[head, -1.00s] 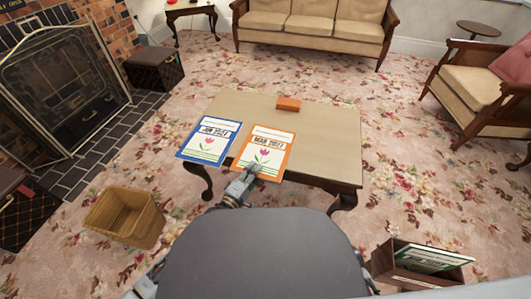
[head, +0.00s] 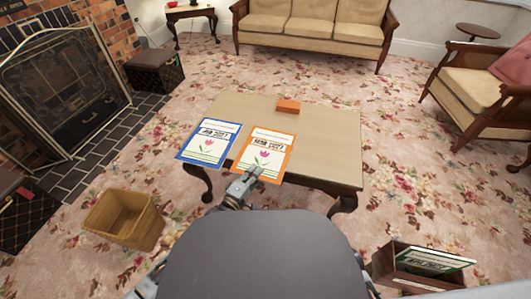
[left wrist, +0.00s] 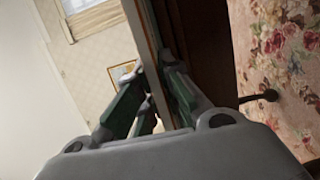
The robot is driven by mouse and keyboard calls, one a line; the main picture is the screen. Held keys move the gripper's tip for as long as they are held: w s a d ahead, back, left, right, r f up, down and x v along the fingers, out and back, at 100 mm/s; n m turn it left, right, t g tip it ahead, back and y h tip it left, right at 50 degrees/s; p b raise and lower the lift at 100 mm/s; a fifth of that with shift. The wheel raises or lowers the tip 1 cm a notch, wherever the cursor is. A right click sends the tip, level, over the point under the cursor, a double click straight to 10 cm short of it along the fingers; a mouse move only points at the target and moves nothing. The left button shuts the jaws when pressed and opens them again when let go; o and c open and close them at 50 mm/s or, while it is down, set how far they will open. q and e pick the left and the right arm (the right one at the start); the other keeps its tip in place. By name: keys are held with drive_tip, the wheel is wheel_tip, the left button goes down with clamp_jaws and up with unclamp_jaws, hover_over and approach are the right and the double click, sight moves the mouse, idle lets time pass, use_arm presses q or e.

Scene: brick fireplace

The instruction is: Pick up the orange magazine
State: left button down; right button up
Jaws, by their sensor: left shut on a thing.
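The orange magazine (head: 272,145) has an orange border and a pink tulip, and lies at the front edge of the wooden coffee table (head: 320,150). My left gripper (head: 255,173) is at its near edge in the head view, shut on that edge. The left wrist view shows the green-padded fingers (left wrist: 153,105) on either side of a thin edge; the magazine itself is hard to make out there. I do not see my right gripper.
A blue-bordered magazine (head: 208,142) lies left of the orange one. A small orange box (head: 288,106) is at the table's far side. A wicker basket (head: 124,218) stands on the floor at left, a wooden magazine holder (head: 395,272) at lower right. The table's right half is clear.

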use_arm(q)
drive_tip(key=shift+r, duration=0.15)
drive_tip(key=shift+r+p, duration=0.45)
drive_tip(key=shift+r, duration=0.2)
wheel_tip(320, 180, up, 4)
drive_tip(key=shift+p, duration=0.95)
wheel_tip(320, 180, up, 3)
drive_tip(key=shift+f+p, duration=0.15)
drive_tip(key=shift+p, duration=0.55)
drive_tip(key=shift+r+p, duration=0.4)
drive_tip(key=shift+r, duration=0.5)
use_arm(e)
wheel_tip(320, 180, up, 7)
drive_tip(key=d+g+h, duration=0.1)
drive_tip(key=shift+s+d+r+n, duration=0.2)
drive_tip(key=shift+s+n, duration=0.05)
drive_tip(key=shift+n, duration=0.05)
use_arm(q)
drive_tip(key=shift+a+r, duration=0.1)
use_arm(e)
drive_tip(key=shift+f, duration=0.1)
